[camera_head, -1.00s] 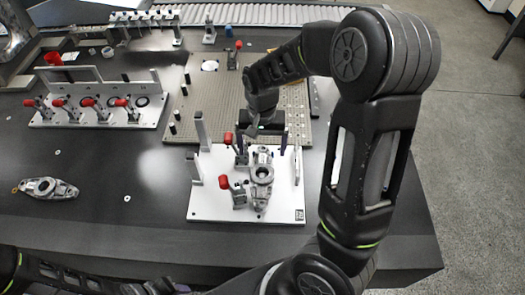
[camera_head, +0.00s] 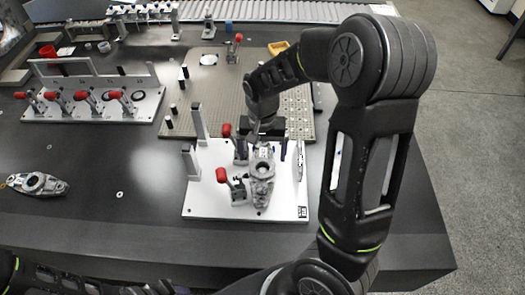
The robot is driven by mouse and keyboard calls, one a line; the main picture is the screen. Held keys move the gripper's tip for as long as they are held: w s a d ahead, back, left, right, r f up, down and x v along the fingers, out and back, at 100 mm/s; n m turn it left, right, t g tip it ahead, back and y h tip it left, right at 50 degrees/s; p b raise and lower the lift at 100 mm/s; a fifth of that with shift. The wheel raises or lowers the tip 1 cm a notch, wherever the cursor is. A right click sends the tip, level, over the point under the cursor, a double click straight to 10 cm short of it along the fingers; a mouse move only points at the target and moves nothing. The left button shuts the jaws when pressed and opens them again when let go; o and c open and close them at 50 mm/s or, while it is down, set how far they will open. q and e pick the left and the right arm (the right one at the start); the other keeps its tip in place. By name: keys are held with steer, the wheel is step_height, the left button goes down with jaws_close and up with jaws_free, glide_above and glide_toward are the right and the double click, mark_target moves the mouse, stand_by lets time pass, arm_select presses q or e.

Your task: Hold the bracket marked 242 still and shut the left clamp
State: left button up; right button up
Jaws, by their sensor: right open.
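A grey metal bracket (camera_head: 262,172) sits on a white fixture plate (camera_head: 210,207); its marking is not legible. Two red-handled toggle clamps stand left of it, a farther one (camera_head: 227,131) and a nearer one (camera_head: 222,175), both with raised handles. I cannot tell which is the left clamp. My right gripper (camera_head: 266,138) is open at the far end of the bracket, its fingers beside or just above it; contact is unclear. Only dark links of my left arm show along the bottom left edge; its gripper does not show.
Another bracket (camera_head: 38,184) lies loose at the left. A white rack (camera_head: 145,103) with several red-handled clamps stands at the back left. A perforated plate (camera_head: 205,95) with posts lies behind the fixture. Grey posts (camera_head: 198,122) rise at the fixture's left edge.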

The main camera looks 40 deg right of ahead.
mark_target(262, 171)
step_height(262, 171, down, 7)
steer(key=shift+f, duration=0.15)
steer(key=shift+c, duration=0.3)
